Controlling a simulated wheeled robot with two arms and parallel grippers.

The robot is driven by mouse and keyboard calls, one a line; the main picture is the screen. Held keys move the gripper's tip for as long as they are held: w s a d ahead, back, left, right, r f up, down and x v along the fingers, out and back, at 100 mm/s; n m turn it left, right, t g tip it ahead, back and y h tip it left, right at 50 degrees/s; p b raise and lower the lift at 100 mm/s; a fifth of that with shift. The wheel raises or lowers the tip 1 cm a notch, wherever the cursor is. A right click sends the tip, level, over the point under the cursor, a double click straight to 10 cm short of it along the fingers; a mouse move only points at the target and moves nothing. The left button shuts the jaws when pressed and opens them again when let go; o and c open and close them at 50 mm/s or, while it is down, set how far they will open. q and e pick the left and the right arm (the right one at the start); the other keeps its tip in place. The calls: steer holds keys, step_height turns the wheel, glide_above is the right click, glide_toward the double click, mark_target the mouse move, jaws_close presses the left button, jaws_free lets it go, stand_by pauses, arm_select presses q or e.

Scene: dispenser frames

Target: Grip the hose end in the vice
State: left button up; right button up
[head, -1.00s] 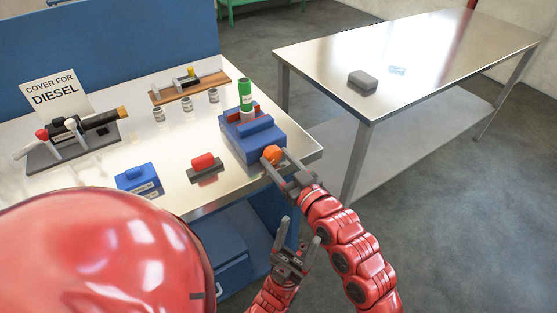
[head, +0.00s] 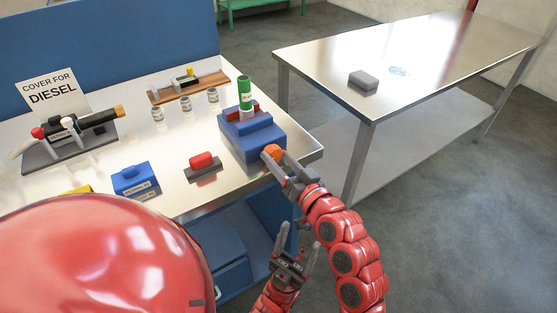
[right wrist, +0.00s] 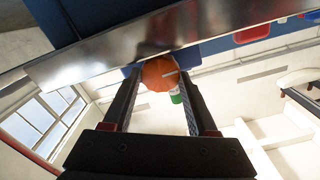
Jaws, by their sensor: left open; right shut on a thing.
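The blue vice (head: 252,142) stands at the right front corner of the bench, with a red jaw part (head: 231,113) on top. The green hose end (head: 245,92) stands upright at the vice's jaws; whether they touch it all round I cannot tell. It shows partly in the right wrist view (right wrist: 176,97), behind the knob. The vice's orange knob (head: 271,152) faces the bench's front edge. My right gripper (head: 277,160) is shut on this knob, which sits between its fingertips in the right wrist view (right wrist: 160,74). My left gripper (head: 298,240) is open and empty, below the right one.
The bench also holds a blue box (head: 136,180), a red piece on a grey base (head: 203,165), several small jars (head: 186,103), a wooden board (head: 190,90) and a "Cover for diesel" sign (head: 52,92). A steel table (head: 430,55) with a grey block (head: 363,80) stands right.

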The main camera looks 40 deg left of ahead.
steer(key=shift+m+p, duration=0.4)
steer(key=shift+m, duration=1.2)
steer(key=o, duration=1.4)
steer(key=shift+f, duration=0.15)
steer(key=shift+f, duration=0.1)
